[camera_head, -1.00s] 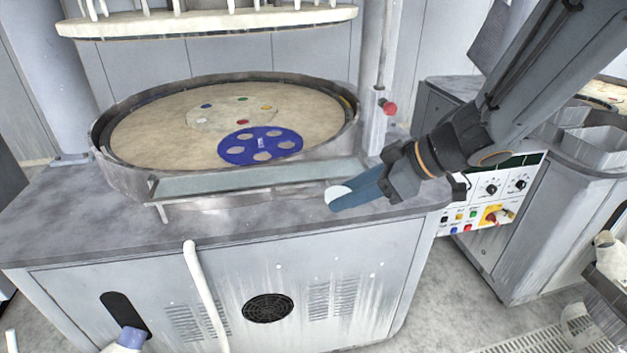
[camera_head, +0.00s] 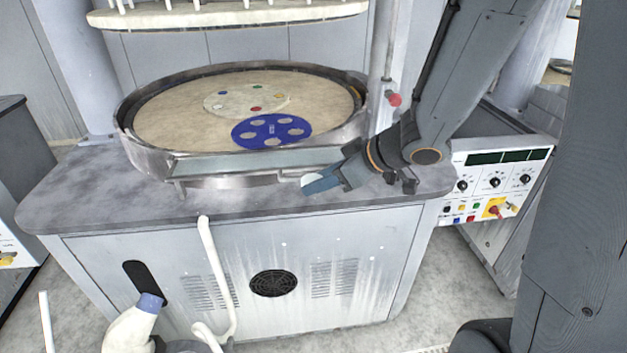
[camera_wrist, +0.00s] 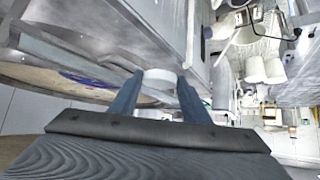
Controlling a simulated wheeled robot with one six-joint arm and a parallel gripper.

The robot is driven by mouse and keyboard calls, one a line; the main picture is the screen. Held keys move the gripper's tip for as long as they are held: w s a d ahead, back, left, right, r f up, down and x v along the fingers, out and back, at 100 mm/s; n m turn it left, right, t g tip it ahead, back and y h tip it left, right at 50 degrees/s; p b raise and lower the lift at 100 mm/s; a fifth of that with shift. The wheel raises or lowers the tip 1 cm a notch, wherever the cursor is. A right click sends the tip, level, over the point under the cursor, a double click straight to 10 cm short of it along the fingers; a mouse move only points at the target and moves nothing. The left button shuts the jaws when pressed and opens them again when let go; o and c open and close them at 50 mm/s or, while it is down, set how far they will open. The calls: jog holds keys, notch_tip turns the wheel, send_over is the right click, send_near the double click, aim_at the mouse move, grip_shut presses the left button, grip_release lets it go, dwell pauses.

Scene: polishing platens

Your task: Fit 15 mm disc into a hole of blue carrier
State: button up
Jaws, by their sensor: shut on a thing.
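The blue carrier (camera_head: 271,142) lies flat on the tan platen, right of its middle, with several round holes that look empty. My gripper (camera_head: 312,184) is over the grey bench top, in front of the platen's rim and to the right of the carrier. It is shut on a white disc (camera_head: 309,179), which sticks out at the fingertips. In the wrist view the disc (camera_wrist: 160,76) sits between the two blue fingers (camera_wrist: 158,92). Part of the carrier (camera_wrist: 88,79) shows at the left there.
The round platen (camera_head: 185,125) has a raised metal rim (camera_head: 128,140). A pale carrier (camera_head: 222,97) with coloured spots lies behind the blue one. A post with a red knob (camera_head: 394,99) stands right of the rim. A control panel (camera_head: 495,185) is at the right.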

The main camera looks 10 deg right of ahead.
jog(key=shift+w+a, duration=1.35)
jog(key=shift+w, duration=4)
jog(key=shift+w+a, duration=1.4)
jog(key=shift+w, duration=3.9)
jog(key=shift+w+a, duration=1.35)
jog(key=shift+w, duration=4)
jog(key=shift+w+a+f, duration=0.15)
jog(key=shift+w+f, duration=0.55)
jog(key=shift+f, duration=0.25)
jog(key=shift+w+a+f, duration=0.15)
jog(key=shift+w+f, duration=0.55)
jog(key=shift+f, duration=1.65)
jog(key=shift+s+f, duration=0.15)
jog(key=shift+f, duration=0.05)
